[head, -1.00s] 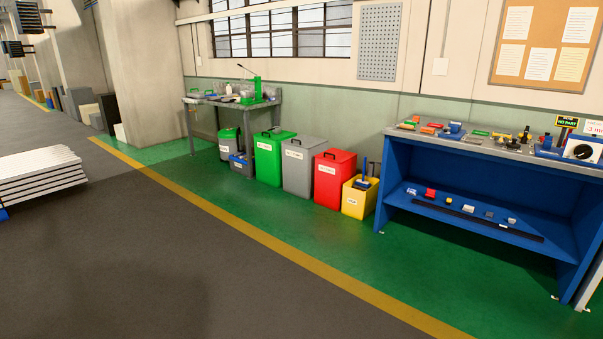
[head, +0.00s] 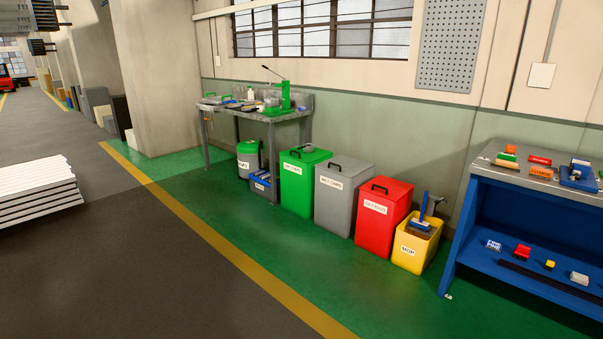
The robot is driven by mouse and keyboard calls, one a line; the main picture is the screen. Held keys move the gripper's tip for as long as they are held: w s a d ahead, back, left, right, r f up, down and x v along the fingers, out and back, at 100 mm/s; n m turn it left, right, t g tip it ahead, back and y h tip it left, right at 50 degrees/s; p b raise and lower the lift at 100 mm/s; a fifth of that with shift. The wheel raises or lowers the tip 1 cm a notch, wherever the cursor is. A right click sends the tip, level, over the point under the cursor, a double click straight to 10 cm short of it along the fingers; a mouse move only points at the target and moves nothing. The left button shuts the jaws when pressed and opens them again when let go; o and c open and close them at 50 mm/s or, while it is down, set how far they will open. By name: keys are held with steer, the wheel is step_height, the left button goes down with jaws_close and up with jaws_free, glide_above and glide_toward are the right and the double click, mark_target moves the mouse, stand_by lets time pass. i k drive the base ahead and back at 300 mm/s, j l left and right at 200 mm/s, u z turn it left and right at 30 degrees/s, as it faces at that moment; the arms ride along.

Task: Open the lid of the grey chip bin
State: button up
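The grey chip bin (head: 339,204) stands on the green floor against the wall, between a green bin (head: 299,186) and a red bin (head: 379,222). Its grey lid (head: 346,172) is shut, with a dark handle on top. A white label is on its front, too small to read surely. The bin is some way off, right of the middle of the head view. My gripper is not in view.
A yellow mop bucket (head: 414,247) stands right of the red bin, beside a blue workbench (head: 460,235). A grey table (head: 254,112) stands behind the bins at left. The dark floor (head: 130,260) before the yellow line is clear; stacked white profiles (head: 35,190) lie at far left.

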mark_target(349, 167)
steer(key=i, duration=3.25)
steer(key=i+z, duration=0.1)
steer(key=i, duration=0.5)
steer(key=i+j+z, duration=0.1)
steer(key=i, duration=0.55)
steer(key=i+j, duration=0.15)
steer(key=i, duration=0.45)
steer(key=i+j+z, duration=0.1)
steer(key=i, duration=0.5)
